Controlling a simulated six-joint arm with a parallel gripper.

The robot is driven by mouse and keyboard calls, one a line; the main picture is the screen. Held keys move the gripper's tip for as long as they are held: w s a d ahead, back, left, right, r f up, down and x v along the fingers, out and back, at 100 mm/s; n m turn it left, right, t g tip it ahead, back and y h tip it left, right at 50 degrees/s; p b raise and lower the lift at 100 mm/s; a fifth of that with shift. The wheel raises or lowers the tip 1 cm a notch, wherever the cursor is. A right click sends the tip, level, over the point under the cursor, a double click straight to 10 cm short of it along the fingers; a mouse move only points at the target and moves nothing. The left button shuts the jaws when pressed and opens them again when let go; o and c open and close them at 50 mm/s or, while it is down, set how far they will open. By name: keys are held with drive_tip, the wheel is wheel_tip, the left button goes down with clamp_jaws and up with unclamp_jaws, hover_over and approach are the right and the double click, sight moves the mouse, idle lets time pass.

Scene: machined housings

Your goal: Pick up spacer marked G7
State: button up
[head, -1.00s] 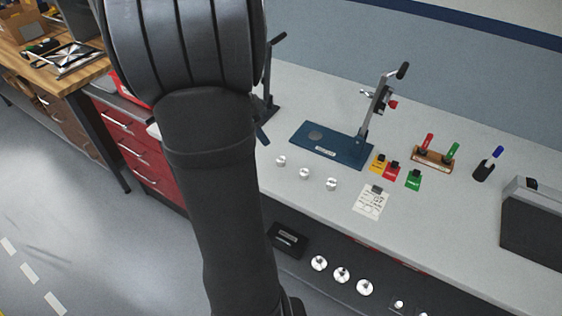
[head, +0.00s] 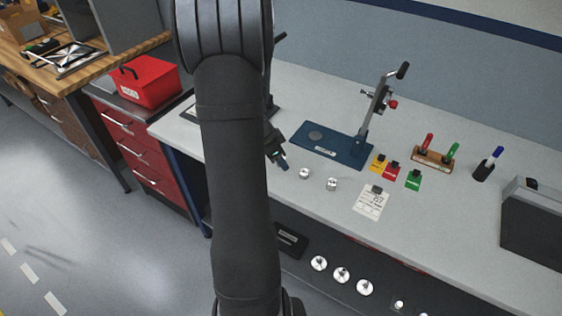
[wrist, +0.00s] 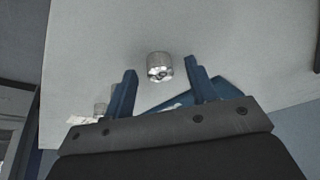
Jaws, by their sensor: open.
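Two small round silver spacers, a left one (head: 304,173) and a right one (head: 331,184), stand on the grey bench in the head view. My gripper (head: 281,162) is just left of them, angled down above the bench and partly hidden by my arm. In the wrist view one silver spacer (wrist: 159,66) lies ahead, centred between my two open blue fingers, with nothing held. Two more silver pieces show dimly beside the left finger. I cannot read any marking, so I cannot tell which spacer is G7.
A blue press fixture (head: 330,147) with an upright lever stands behind the spacers. Coloured tags, a white paper card (head: 371,202), a wooden marker holder (head: 433,158) and a black cup (head: 482,172) are to the right. A red box (head: 150,82) is at the left.

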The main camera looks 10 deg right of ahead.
drive_tip(key=shift+d+f, duration=0.1)
drive_tip(key=c, duration=1.1)
drive_tip(key=shift+o, duration=0.2)
